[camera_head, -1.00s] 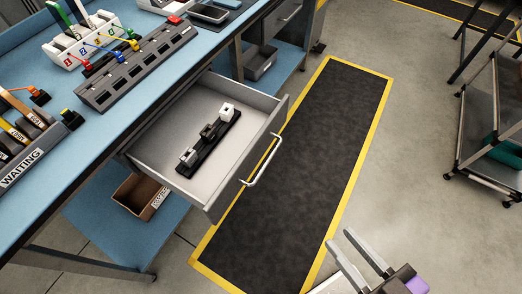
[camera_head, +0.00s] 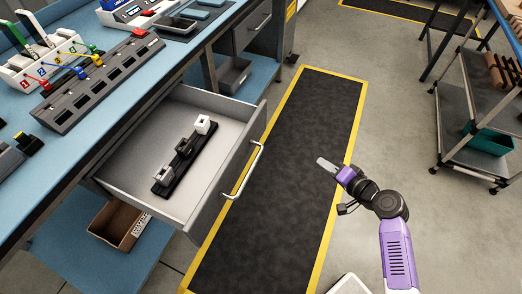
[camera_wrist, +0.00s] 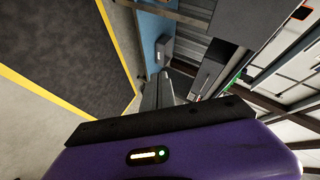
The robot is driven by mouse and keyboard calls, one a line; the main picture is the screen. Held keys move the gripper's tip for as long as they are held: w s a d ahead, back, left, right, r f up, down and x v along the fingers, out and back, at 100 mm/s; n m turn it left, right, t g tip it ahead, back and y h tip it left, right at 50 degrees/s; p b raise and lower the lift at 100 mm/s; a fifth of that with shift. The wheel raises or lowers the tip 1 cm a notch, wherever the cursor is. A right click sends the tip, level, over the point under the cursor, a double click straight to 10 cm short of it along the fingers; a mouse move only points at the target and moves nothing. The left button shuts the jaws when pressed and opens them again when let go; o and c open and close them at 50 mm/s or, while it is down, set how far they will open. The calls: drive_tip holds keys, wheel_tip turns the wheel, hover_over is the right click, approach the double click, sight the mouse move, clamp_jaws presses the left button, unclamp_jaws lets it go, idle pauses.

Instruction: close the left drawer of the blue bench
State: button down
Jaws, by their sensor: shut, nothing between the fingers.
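The left drawer (camera_head: 215,185) of the blue bench (camera_head: 120,95) is pulled out. Its silver bar handle (camera_head: 244,170) is on the front panel. A black holder (camera_head: 184,158) with grey, dark and white pieces lies inside the drawer. My gripper (camera_head: 322,163) is shut and empty, to the right of the drawer front, apart from the handle and over the dark floor mat. In the wrist view my gripper fingers (camera_wrist: 158,92) point away from the camera toward the bench side; the drawer handle cannot be made out there.
A dark mat with yellow edges (camera_head: 305,130) lies on the floor along the bench. A cardboard box (camera_head: 118,224) sits on the lower shelf under the drawer. A metal cart (camera_head: 470,135) with a teal bin (camera_head: 490,141) stands at the right.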

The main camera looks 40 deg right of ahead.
sight(181, 127)
drive_tip(key=w+a+r+n+t+y, duration=0.1)
drive_tip(key=w+a+r+t+y, duration=0.15)
drive_tip(key=a+r+y, duration=0.65)
drive_tip(key=shift+y, duration=0.8)
drive_tip(key=f+x, duration=0.1)
drive_tip(key=x, duration=0.3)
drive_tip(key=f+x, duration=0.1)
drive_tip(key=x, duration=0.7)
drive_tip(key=shift+w+f+p, duration=0.4)
drive_tip(key=shift+w, duration=0.05)
drive_tip(key=b+x, duration=1.5)
drive_tip(key=x, duration=1.3)
drive_tip(key=shift+w, duration=0.15)
drive_tip(key=shift+w+a+r, duration=0.1)
drive_tip(key=shift+w+a, duration=0.2)
drive_tip(key=shift+w, duration=0.15)
drive_tip(key=shift+w+a+r+b, duration=0.1)
drive_tip(key=shift+r+b, duration=0.05)
drive_tip(key=shift+b, duration=0.15)
